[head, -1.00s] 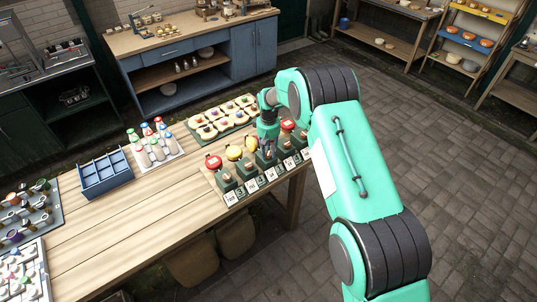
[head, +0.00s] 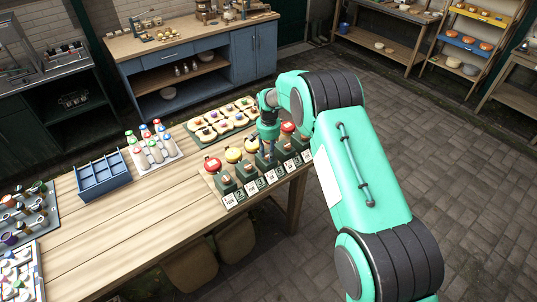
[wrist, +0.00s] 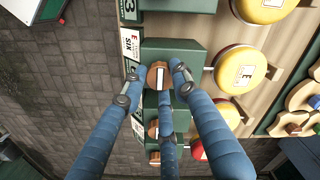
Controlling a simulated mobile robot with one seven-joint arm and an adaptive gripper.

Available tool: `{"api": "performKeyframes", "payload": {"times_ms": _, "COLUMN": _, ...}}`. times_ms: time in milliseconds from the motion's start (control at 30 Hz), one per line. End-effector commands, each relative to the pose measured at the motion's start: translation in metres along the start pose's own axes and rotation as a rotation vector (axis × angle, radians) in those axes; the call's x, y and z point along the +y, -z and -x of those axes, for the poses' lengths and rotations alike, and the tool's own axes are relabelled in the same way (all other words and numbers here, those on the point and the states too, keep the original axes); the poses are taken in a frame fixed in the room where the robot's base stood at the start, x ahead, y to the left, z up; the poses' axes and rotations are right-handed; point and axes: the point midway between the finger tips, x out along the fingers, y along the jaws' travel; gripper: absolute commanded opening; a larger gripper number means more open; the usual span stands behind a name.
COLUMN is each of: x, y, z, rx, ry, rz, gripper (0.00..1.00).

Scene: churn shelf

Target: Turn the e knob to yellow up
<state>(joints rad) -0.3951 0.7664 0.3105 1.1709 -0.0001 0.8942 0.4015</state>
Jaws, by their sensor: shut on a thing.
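The e knob (wrist: 152,78) is a small brown wooden knob with a white mark, on a dark green block (wrist: 183,50) labelled E SIX. My gripper (wrist: 153,88) has blue fingers with dark tips closed around it. The fingers hide part of the knob, and its exact turn is hard to tell. A yellow disc (wrist: 240,72) with an E tag is joined to the block by a metal loop and shows its yellow face. In the head view my gripper (head: 268,150) reaches down over the row of blocks and hides the knob.
Neighbouring green blocks with knobs stand close on both sides. Another yellow disc (wrist: 264,8) and a red disc (wrist: 196,150) flank the E disc. A tray of round pieces (head: 222,117) lies behind the row. A blue divided box (head: 102,177) stands left; bare tabletop lies in front.

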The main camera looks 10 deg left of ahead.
Motion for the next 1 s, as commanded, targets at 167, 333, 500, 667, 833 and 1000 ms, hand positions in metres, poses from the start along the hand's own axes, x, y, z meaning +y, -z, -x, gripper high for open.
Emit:
{"api": "performKeyframes", "payload": {"times_ms": 167, "x": -0.0006, "y": 0.0007, "z": 0.0011, "rx": 0.002, "ry": 0.001, "rz": -0.011, "gripper": 0.03}}
{"api": "performKeyframes", "payload": {"times_ms": 333, "x": -0.0006, "y": 0.0008, "z": 0.0013, "rx": 0.002, "ry": 0.001, "rz": -0.010, "gripper": 0.03}}
{"api": "performKeyframes", "payload": {"times_ms": 500, "x": -0.0006, "y": 0.0008, "z": 0.0012, "rx": 0.002, "ry": 0.001, "rz": -0.010, "gripper": 0.47}}
{"api": "performKeyframes", "payload": {"times_ms": 667, "x": -0.0003, "y": 0.0005, "z": 0.0007, "rx": 0.001, "ry": 0.001, "rz": -0.009, "gripper": 0.48}}
{"api": "performKeyframes", "payload": {"times_ms": 833, "x": -0.0002, "y": 0.0004, "z": 0.0010, "rx": 0.001, "ry": 0.001, "rz": -0.009, "gripper": 0.48}}
{"api": "performKeyframes", "payload": {"times_ms": 1000, "x": -0.0003, "y": 0.0007, "z": 0.0072, "rx": 0.002, "ry": 0.001, "rz": -0.009, "gripper": 0.48}}
